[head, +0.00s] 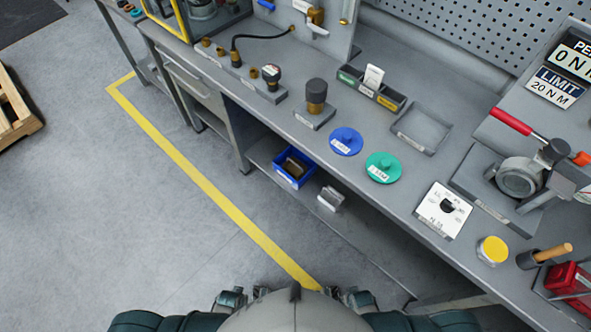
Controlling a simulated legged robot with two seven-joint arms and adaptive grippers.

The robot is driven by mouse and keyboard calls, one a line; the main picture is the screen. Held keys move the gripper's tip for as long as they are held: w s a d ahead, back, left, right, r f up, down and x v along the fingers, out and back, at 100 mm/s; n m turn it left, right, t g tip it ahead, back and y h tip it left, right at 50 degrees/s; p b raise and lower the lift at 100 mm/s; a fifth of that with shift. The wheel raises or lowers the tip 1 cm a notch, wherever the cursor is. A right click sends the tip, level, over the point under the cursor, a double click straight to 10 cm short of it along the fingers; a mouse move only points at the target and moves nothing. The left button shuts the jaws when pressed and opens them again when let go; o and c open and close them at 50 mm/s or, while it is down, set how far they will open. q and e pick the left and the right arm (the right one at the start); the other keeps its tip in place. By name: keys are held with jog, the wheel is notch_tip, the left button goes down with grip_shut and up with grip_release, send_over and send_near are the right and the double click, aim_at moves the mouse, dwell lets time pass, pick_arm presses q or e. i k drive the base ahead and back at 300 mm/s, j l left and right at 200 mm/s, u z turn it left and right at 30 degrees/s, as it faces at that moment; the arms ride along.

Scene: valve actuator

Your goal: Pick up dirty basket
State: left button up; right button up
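A small blue basket (295,169) with a brownish item inside sits on the lower shelf under the workbench; no readable label shows whether it is the dirty basket. My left gripper (244,297) and my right gripper (344,297) show only partly at the bottom edge, on either side of my own body.
A grey block (331,198) lies beside the basket on the lower shelf (370,245). The benchtop (300,75) above overhangs it and holds a blue disc (346,141), a green disc (383,167) and a vise-like valve (520,178). The floor (120,220) left is clear, with a wooden pallet (14,110).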

aim_at(297, 170)
jog(key=i+j, duration=0.25)
jog(key=i+j+z, duration=0.45)
jog(key=j, duration=0.3)
jog(key=i+j+z, duration=0.25)
jog(key=j, duration=0.2)
jog(key=i, duration=0.05)
